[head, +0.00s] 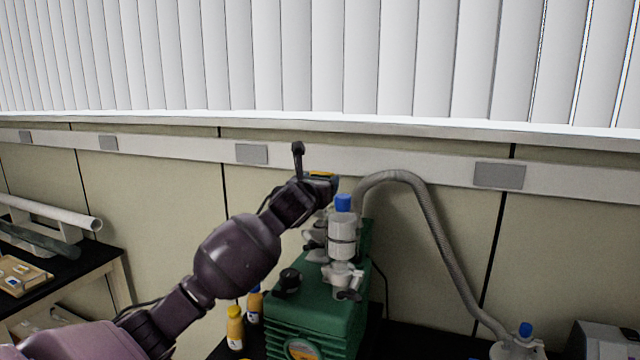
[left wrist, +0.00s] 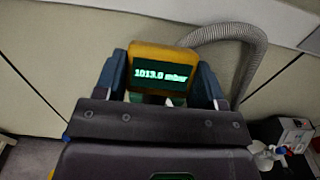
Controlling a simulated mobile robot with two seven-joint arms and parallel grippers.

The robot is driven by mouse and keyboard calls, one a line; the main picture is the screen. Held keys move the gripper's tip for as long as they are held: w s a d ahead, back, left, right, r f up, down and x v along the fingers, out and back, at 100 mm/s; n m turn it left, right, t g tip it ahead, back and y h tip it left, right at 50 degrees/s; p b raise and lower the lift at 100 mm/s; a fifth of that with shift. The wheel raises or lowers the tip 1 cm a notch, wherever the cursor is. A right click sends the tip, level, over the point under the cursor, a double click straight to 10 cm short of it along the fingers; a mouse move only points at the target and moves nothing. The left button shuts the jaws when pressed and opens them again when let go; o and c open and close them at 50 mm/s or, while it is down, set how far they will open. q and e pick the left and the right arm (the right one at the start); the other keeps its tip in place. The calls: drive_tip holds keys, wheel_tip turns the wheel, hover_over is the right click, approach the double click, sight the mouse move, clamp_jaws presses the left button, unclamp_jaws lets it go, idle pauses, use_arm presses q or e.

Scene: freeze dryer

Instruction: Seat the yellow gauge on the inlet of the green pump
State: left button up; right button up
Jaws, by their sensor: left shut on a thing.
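My left gripper (head: 324,186) is shut on the yellow gauge (head: 321,174), above the back part of the green pump (head: 315,315). In the left wrist view the yellow gauge (left wrist: 163,58) sits between the two fingers, and its screen reads 1013.0 mbar. The gripper and the pump's upper fittings hide the gauge's lower end and the inlet. I cannot tell whether the gauge touches the inlet. My right gripper is not in view.
A clear vessel with a blue cap (head: 343,235) stands on the pump, close to the gripper. A grey corrugated hose (head: 440,235) arches from behind it down to the right. A side table (head: 100,262) is at the far left.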

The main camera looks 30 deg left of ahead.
use_arm(q)
drive_tip(key=shift+f, duration=1.4)
idle(2.1)
drive_tip(key=o, duration=1.1)
drive_tip(key=shift+c, duration=0.2)
drive_tip(key=shift+r, duration=0.1)
drive_tip(key=shift+r, duration=2.9)
